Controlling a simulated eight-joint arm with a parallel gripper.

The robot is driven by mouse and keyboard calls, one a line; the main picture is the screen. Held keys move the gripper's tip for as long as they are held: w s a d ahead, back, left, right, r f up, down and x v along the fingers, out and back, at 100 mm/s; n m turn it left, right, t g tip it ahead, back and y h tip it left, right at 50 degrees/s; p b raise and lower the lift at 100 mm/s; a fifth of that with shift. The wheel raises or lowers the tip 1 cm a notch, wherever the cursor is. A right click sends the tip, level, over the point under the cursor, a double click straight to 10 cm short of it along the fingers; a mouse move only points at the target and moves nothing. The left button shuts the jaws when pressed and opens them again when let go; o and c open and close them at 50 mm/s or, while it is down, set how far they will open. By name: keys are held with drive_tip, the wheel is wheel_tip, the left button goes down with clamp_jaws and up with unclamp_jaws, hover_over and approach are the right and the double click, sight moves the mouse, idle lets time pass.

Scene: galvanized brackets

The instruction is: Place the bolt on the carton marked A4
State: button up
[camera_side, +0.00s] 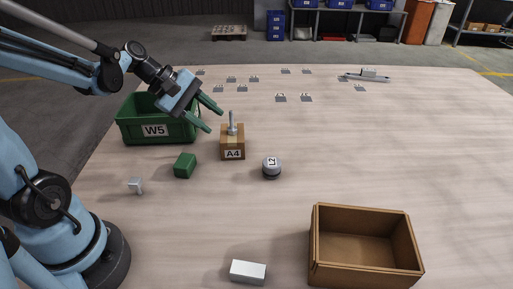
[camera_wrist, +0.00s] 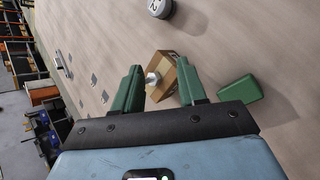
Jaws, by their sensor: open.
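The grey bolt (camera_side: 232,123) stands upright on top of the brown carton marked A4 (camera_side: 233,145) in the side view. In the wrist view the bolt (camera_wrist: 152,78) shows end-on against the carton (camera_wrist: 166,76), between my gripper's green fingers. My gripper (camera_side: 215,121) is open and empty. Its fingertips are just up and left of the bolt in the side view, and I see no finger closed on the bolt. My gripper (camera_wrist: 160,65) also shows spread apart in the wrist view.
A green crate marked W5 (camera_side: 130,133) stands behind left. A green block (camera_side: 185,166), a small grey cube (camera_side: 136,186), a round grey piece marked L2 (camera_side: 271,167) and a white block (camera_side: 248,272) lie around. An open brown box (camera_side: 318,247) is at front right.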

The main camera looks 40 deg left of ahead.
drive_tip(key=s+d+r+m+t+y, duration=0.1)
drive_tip(key=s+d+m+y, duration=0.3)
drive_tip(key=m, duration=1.3)
drive_tip(key=shift+s+d+r+y, duration=0.15)
drive_tip(key=shift+s+d+y, duration=0.1)
drive_tip(key=shift+s+y, duration=0.65)
